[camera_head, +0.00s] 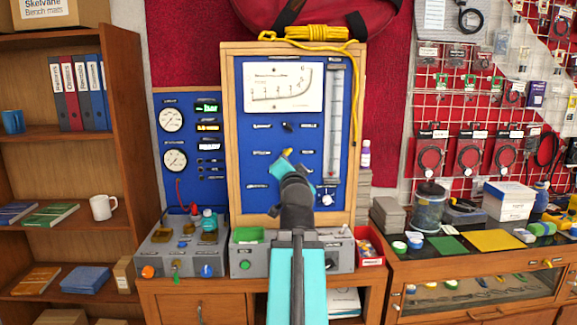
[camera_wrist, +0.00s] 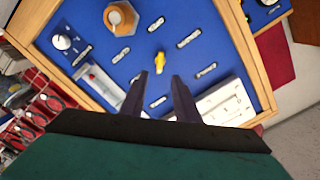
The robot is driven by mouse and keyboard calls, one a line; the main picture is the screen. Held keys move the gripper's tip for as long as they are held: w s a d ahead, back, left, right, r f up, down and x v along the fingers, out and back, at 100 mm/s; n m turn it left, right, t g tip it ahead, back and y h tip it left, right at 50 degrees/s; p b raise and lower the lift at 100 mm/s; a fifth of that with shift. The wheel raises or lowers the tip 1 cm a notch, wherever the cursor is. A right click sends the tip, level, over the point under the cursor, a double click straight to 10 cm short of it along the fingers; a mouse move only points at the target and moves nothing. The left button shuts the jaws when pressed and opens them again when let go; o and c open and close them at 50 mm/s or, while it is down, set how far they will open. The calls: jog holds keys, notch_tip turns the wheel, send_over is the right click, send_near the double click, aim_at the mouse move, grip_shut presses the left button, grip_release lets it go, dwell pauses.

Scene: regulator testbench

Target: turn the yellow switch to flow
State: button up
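The yellow switch (camera_wrist: 160,62) is a small knob on the blue panel (camera_wrist: 100,35). In the wrist view it sits just beyond my fingertips, roughly in line with the gap between them. My gripper (camera_wrist: 158,80) is open, its two dark fingers apart with nothing between them. In the head view, the yellow switch (camera_head: 287,153) shows just above the end of my arm, which partly hides the panel's lower middle. White labels surround the switch, but their words are too small to read. I cannot tell which label it points to.
A black knob (camera_head: 287,126) sits above the yellow switch, under a white chart (camera_head: 283,88). A tall flow tube (camera_head: 335,120) is at the right. A white knob (camera_head: 327,198) is lower right, and a hexagonal orange-brown fitting (camera_wrist: 121,18) shows in the wrist view. A wooden frame borders the panel.

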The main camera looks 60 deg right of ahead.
jog(key=shift+b+v, duration=1.35)
jog(key=shift+b, duration=0.7)
